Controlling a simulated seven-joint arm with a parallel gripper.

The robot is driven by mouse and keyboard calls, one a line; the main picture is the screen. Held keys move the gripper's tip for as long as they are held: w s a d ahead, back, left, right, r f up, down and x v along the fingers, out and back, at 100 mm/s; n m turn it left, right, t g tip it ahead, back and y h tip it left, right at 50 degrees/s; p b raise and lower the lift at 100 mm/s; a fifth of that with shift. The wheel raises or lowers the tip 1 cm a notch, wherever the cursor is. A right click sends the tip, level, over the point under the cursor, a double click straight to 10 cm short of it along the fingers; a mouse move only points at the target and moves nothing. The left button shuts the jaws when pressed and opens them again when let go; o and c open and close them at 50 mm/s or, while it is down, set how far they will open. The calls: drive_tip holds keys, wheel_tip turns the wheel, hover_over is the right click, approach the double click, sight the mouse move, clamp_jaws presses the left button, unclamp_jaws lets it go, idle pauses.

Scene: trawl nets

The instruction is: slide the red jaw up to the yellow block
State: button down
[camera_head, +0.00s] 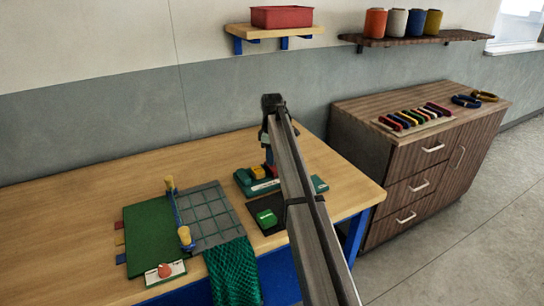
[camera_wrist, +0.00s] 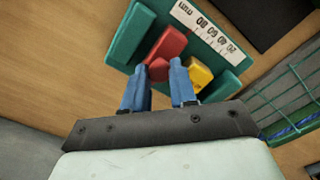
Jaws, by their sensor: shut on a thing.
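The red jaw (camera_wrist: 168,43) sits on the teal gauge base (camera_wrist: 130,36) in the wrist view. My gripper (camera_wrist: 158,71) is shut on a red part of the jaw, which shows between its blue fingertips. The yellow block (camera_wrist: 200,73) lies on the same base, to the right of my right finger. A narrow teal gap seems to show between jaw and block, partly hidden by that finger. In the head view my gripper (camera_head: 269,154) points down at the base (camera_head: 262,189); the yellow block (camera_head: 258,172) is left of the red jaw (camera_head: 271,170), which my arm partly covers.
A white millimetre scale (camera_wrist: 205,30) runs along the base. A green net (camera_head: 232,270) hangs over the table's front edge. The table (camera_head: 75,210) is clear at the left.

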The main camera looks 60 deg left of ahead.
drive_tip(key=shift+s, duration=0.1)
drive_tip(key=shift+s, duration=2.25)
drive_tip(key=c, duration=0.9)
unclamp_jaws()
wheel_tip(320, 180, up, 14)
drive_tip(key=shift+f, duration=0.1)
